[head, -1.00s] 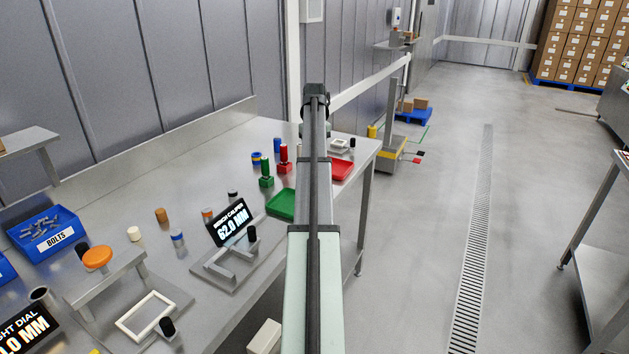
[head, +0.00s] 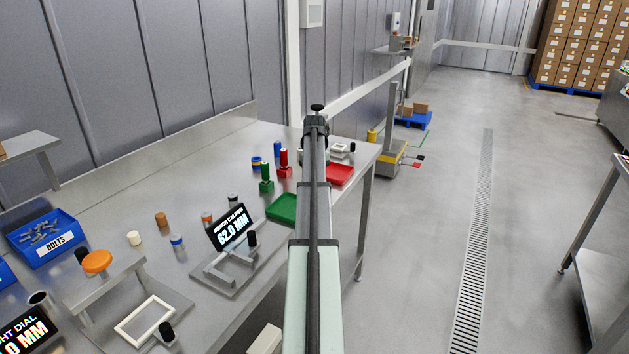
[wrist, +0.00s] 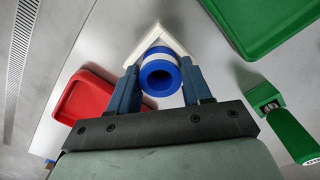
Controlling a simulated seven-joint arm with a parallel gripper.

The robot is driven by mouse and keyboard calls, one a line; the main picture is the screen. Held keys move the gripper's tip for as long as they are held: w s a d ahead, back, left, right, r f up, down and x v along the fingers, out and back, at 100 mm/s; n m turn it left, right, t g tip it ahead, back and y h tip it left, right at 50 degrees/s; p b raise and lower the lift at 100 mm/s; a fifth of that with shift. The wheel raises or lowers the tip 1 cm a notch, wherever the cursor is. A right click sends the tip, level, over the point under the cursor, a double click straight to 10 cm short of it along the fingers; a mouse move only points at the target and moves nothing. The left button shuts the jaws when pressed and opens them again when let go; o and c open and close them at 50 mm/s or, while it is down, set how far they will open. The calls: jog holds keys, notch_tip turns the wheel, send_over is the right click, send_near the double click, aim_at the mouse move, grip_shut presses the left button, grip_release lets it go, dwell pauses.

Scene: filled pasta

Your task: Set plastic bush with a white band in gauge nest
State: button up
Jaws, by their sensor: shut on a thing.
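A blue plastic bush with a white band (wrist: 147,72) is held between the fingers of my gripper (wrist: 160,70) in the wrist view, its hollow end facing the camera. A white square frame, seemingly the gauge nest (wrist: 138,50), lies beyond the bush. The bush overlaps much of it, so I cannot tell whether they touch. In the head view the white frame (head: 338,147) stands at the far end of the bench, partly behind my arm. My gripper and the held bush are hidden there by the arm.
A red tray (head: 341,174) and a green tray (head: 283,207) lie close to my arm. Green (head: 265,178) and red (head: 284,162) posts stand to its left. A caliper display (head: 231,227), loose cylinders and a bolts bin (head: 46,240) occupy the nearer bench.

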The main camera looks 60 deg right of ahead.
jog(key=shift+f, duration=0.1)
jog(key=o, duration=1.2)
notch_tip(320, 180, up, 12)
jog(key=shift+r, duration=0.15)
